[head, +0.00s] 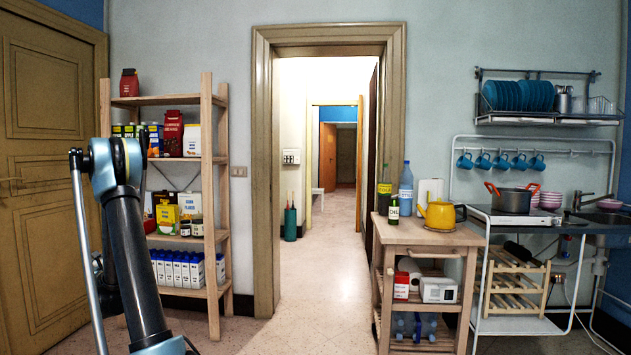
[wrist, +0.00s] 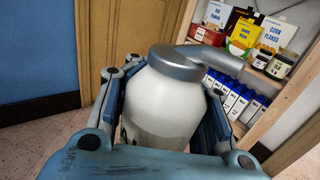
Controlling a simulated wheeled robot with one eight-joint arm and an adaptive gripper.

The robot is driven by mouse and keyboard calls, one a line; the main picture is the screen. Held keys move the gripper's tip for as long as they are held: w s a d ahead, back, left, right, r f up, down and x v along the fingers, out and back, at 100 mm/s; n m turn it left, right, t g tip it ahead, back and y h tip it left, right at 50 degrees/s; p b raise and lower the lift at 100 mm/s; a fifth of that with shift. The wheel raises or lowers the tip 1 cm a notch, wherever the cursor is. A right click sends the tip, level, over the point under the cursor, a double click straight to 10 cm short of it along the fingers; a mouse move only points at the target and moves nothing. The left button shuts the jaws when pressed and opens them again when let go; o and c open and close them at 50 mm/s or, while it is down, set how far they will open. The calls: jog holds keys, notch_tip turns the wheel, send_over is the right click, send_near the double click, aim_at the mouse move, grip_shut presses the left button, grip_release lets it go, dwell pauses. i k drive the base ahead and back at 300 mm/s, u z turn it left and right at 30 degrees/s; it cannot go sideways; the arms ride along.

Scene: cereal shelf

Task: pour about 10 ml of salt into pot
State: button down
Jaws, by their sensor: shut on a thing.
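My gripper (wrist: 165,100) is shut around a white, rounded container (wrist: 160,105) in the wrist view. The container has a grey lid with a spout (wrist: 212,58) that points right. No label shows clearly, so I cannot read whether it is the salt. The fingers press on both its sides. In the head view my arm is at the left, and my gripper and the container cannot be made out behind it. The dark pot (head: 513,201) with orange handles stands on a white hob at the right, far from my arm.
A wooden shelf (head: 207,140) with boxes and cartons stands near my arm. A wooden trolley (head: 430,235) with a yellow kettle (head: 440,215) and bottles stands left of the pot. A dish rack (head: 549,118) and hanging cups are above it. The middle floor is free.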

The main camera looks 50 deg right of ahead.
aim_at(507, 200)
jog(key=z, duration=2.3)
jog(key=i, duration=0.25)
jog(key=z, duration=0.8)
